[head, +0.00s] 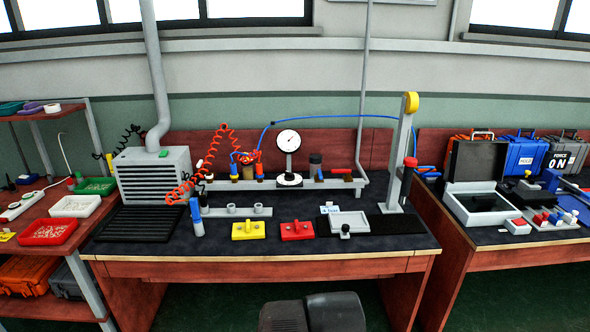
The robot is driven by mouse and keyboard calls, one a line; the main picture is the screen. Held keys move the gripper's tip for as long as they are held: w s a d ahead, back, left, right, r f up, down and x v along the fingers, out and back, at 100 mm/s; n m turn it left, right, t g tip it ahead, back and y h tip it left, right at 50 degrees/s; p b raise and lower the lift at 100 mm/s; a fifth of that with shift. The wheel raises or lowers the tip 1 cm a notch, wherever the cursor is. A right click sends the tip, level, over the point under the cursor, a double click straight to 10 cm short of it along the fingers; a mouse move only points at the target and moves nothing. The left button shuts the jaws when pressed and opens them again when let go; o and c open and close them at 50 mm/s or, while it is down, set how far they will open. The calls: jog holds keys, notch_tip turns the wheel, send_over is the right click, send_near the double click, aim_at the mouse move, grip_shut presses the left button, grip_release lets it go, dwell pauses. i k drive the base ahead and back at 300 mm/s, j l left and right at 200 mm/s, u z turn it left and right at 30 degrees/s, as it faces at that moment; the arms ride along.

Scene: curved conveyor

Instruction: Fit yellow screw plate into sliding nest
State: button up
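The yellow screw plate (240,235) lies flat at the front of the dark bench top, left of a similar red plate (288,236). A small knob or screw shows on top of each. What looks like the sliding nest (368,227) is a light grey frame to the right of the red plate, with a small white label at its back and a dark-stemmed knob at its front. The nest looks empty. My gripper's fingers are not seen; only a dark rounded part, probably mine, shows at the bottom edge.
A grey post (400,150) with a yellow top and red handle stands right of the nest. A dial gauge (288,140), a blue hose and a red coiled hose (180,190) are behind. A blue-topped tool (196,215) stands left of the yellow plate. The bench's front strip is clear.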

aim_at(350, 221)
jog(key=i+j, duration=1.45)
jog(key=z, duration=0.05)
